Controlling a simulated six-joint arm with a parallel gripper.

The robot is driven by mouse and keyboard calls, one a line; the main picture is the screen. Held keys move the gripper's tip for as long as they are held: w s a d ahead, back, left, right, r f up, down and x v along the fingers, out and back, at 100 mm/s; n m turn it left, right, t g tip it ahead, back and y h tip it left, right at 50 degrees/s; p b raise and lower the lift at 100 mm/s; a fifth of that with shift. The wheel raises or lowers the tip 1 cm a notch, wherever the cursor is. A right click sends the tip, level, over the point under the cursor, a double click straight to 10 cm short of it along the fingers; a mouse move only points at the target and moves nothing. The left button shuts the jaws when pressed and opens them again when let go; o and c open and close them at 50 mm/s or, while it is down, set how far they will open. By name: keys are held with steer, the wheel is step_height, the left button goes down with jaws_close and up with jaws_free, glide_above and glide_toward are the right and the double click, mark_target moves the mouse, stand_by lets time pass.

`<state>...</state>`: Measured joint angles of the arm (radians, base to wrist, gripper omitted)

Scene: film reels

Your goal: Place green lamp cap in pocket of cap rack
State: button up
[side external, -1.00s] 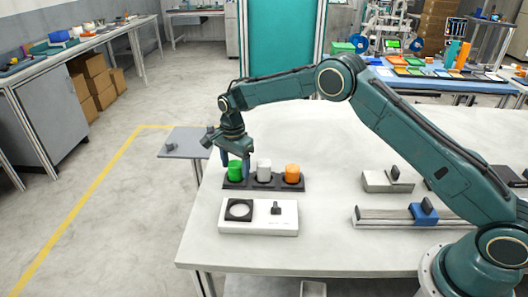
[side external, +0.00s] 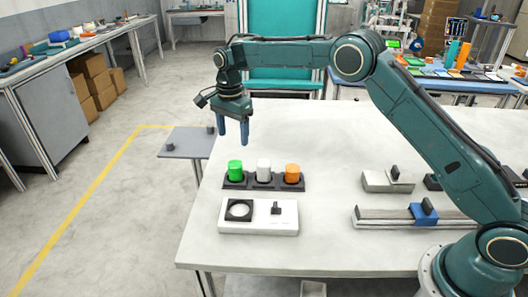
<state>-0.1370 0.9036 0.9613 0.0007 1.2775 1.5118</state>
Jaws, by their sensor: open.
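The green lamp cap (side external: 235,169) stands upright in the left pocket of the black cap rack (side external: 249,184). A white cap (side external: 264,171) is in the middle pocket and an orange cap (side external: 292,173) is in the right pocket. My gripper (side external: 232,144) is above the rack and slightly behind the green cap, fingers pointing down. It is open and empty, apart from all the caps.
A white box (side external: 258,228) with a black-ringed round lamp and a small black switch lies in front of the rack. To the right are a grey block (side external: 388,181) and a rail with a blue slider (side external: 423,214). A grey side plate (side external: 186,143) is at the table's left edge.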

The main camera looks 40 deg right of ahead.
steer(key=shift+r, duration=0.45)
stand_by(0.3)
steer(key=s+d+r+n+t, duration=0.1)
steer(key=s+d+r+n, duration=0.25)
steer(key=s+r, duration=0.55)
steer(key=s+d+r+n+t, duration=0.2)
steer(key=s+r+n, duration=0.2)
steer(key=s+r, duration=0.55)
steer(key=s+d+f+n+t, duration=0.1)
steer(key=s+n, duration=0.3)
steer(key=s, duration=0.8)
steer(key=s+d+f+n+t, duration=0.1)
steer(key=s+f+n, duration=0.3)
steer(key=s, duration=0.8)
steer(key=shift+s+d+t, duration=0.25)
steer(key=shift+d+t, duration=0.05)
steer(key=shift+d, duration=0.15)
